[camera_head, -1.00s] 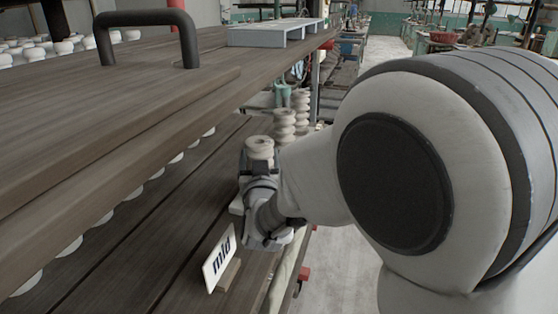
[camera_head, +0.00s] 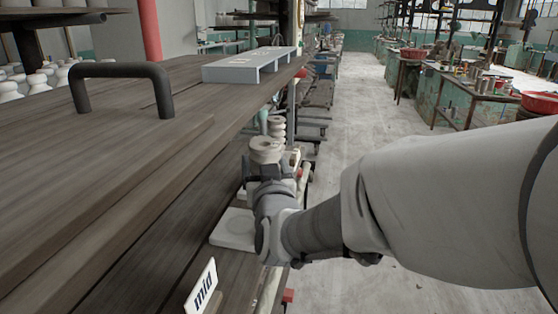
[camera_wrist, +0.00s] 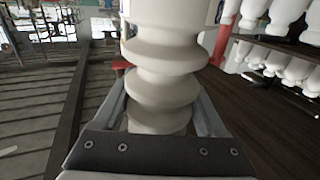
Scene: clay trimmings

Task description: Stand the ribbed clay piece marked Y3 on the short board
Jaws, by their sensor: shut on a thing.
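A cream ribbed clay piece (camera_head: 265,152) stands upright in my gripper (camera_head: 268,172), above the lower shelf's outer edge. In the wrist view the ribbed clay piece (camera_wrist: 163,75) fills the middle, with a finger on each side of my gripper (camera_wrist: 162,105). No Y3 mark is readable. Another ribbed piece (camera_head: 277,127) stands just behind the held one, partly hidden. A pale flat slab (camera_head: 233,228) lies on the lower shelf beside my wrist. I cannot tell which surface is the short board.
A card reading "mid" (camera_head: 203,287) stands near the lower shelf's front. Above is a dark plank (camera_head: 130,150) with a black handle (camera_head: 122,72) and a low grey stand (camera_head: 250,68). White clay pieces (camera_head: 38,82) stand at far left. The aisle floor (camera_head: 360,110) is open.

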